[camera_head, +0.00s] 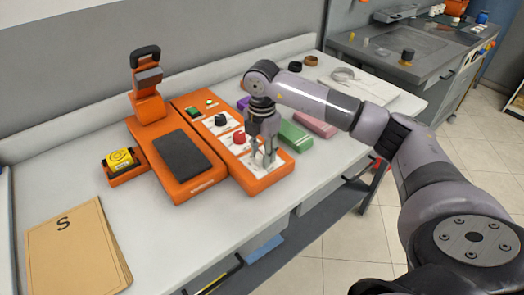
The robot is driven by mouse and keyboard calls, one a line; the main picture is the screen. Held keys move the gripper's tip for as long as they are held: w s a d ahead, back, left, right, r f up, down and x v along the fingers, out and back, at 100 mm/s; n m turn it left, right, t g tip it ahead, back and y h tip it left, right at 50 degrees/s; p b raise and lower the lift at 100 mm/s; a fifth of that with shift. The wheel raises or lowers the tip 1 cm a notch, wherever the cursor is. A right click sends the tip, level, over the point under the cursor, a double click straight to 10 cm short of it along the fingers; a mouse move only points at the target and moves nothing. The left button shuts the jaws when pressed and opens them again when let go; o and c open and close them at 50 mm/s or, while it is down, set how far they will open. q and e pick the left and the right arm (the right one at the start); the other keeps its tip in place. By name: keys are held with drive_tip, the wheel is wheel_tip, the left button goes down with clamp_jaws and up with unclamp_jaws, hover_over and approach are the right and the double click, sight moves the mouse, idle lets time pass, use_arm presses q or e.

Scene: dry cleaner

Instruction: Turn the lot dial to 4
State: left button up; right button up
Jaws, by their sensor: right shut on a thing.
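An orange control box (265,185) sits on the white table, with a black dial (221,120) and a red dial (239,137) on white plates along its top. My right gripper (264,158) points down over the box's front plate, with its fingers closed around a dial there. The fingers hide most of that dial, so its pointer and setting cannot be read. The labels are too small to tell which dial is the lot dial. My left gripper is not in view.
Left of the box are an orange device with a dark pad (182,155), an orange stand (147,90) and a yellow roll (120,159) in a holder. A brown envelope (75,250) lies front left. Green (295,136) and pink (315,124) blocks lie close right.

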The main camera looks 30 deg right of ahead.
sight(262, 154)
drive_tip(key=shift+m, duration=1)
drive_tip(key=o, duration=1.2)
drive_tip(key=shift+c, duration=0.2)
drive_tip(key=shift+r, duration=0.1)
wheel_tip(262, 154, up, 12)
